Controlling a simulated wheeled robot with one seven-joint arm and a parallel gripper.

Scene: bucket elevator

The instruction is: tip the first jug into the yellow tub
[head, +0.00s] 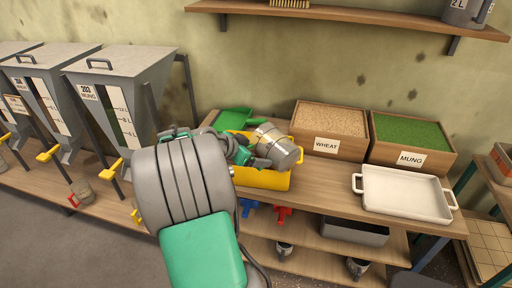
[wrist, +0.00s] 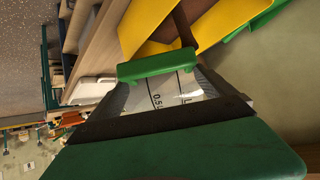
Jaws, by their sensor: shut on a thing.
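My gripper (head: 256,152) is shut on a silvery jug (head: 279,143). The jug is tilted well away from upright, above the yellow tub (head: 266,181). In the wrist view the jug (wrist: 168,93), with its "0.5 L" markings, sits between the green pads of my gripper (wrist: 165,105). The yellow tub also shows at the top of the wrist view (wrist: 150,28). My arm and the jug hide part of the tub. I cannot see grain falling, nor whether the jug holds any.
Wooden boxes of wheat (head: 327,145) and mung (head: 411,157) and a white tray (head: 405,195) stand to the right on the bench. Hoppers (head: 125,85) stand left. Another jug (head: 466,12) is on the wall shelf (head: 350,17).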

